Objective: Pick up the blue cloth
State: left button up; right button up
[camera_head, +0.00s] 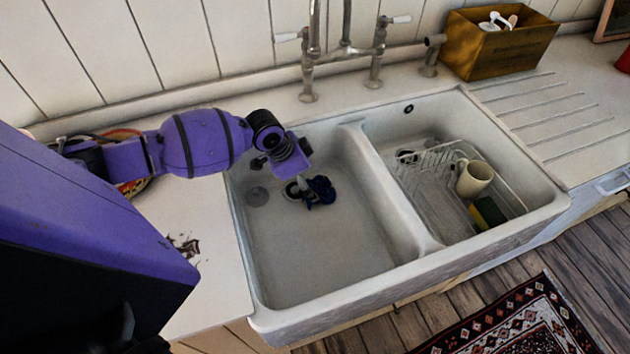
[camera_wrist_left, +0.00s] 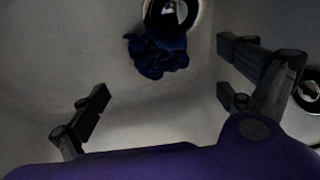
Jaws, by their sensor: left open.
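The blue cloth (camera_head: 321,190) is a small, dark blue crumpled heap on the floor of the left sink basin (camera_head: 310,250), towards its back. In the left wrist view the cloth (camera_wrist_left: 157,54) lies at the upper middle, against a round metal-rimmed opening (camera_wrist_left: 172,12). My left gripper (camera_head: 283,172) reaches down into the basin, just left of the cloth in the head view. In the left wrist view its fingers (camera_wrist_left: 165,95) are spread wide, with the cloth beyond them and nothing between them. My right gripper does not show.
A divider (camera_head: 385,185) separates the basins. The right basin holds a wire rack (camera_head: 432,190), a cream mug (camera_head: 474,178) and a green-and-yellow sponge (camera_head: 487,213). The tap (camera_head: 313,50) rises behind the sink. The front of the left basin is clear. A wooden box (camera_head: 498,45) stands at the back right.

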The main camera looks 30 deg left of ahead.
aim_at(313, 189)
pick_arm(q)
jog(key=x, duration=0.7)
jog(key=shift+s+f, duration=0.2)
jog(key=shift+f, duration=0.1)
jog(key=shift+a, duration=0.1)
jog(key=c, duration=0.9)
